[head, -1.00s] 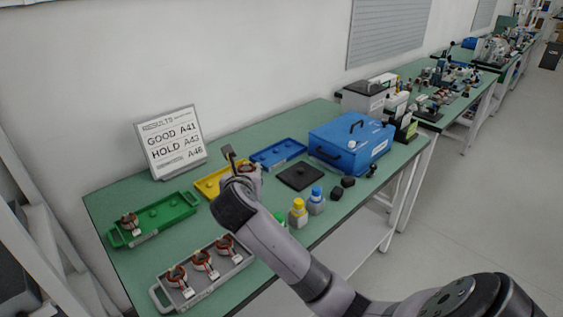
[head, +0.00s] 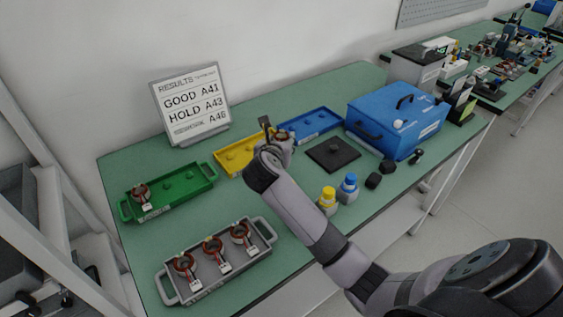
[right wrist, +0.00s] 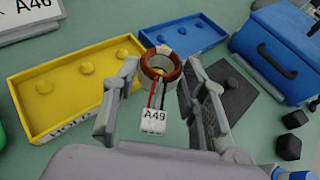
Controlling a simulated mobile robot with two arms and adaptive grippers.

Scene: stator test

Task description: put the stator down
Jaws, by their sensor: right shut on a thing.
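The stator (right wrist: 161,66) is a copper-coloured ring with red and black leads and a white tag that seems to read A49. My right gripper (right wrist: 160,85) is shut on it, a finger on each side. In the head view, my right gripper (head: 276,146) is above the table near the right end of the yellow tray (head: 222,168), and largely hides the stator. The yellow tray, marked HOLD, lies left of the stator in the right wrist view (right wrist: 65,125); its visible pockets look empty. My left gripper is out of view.
A green tray (head: 205,184) holds one stator; a grey tray (head: 215,281) holds three. An empty blue tray (head: 310,126), black pad (head: 333,154), blue case (head: 395,118) and bottles (head: 347,188) stand to the right. A results sign (head: 190,104) stands behind.

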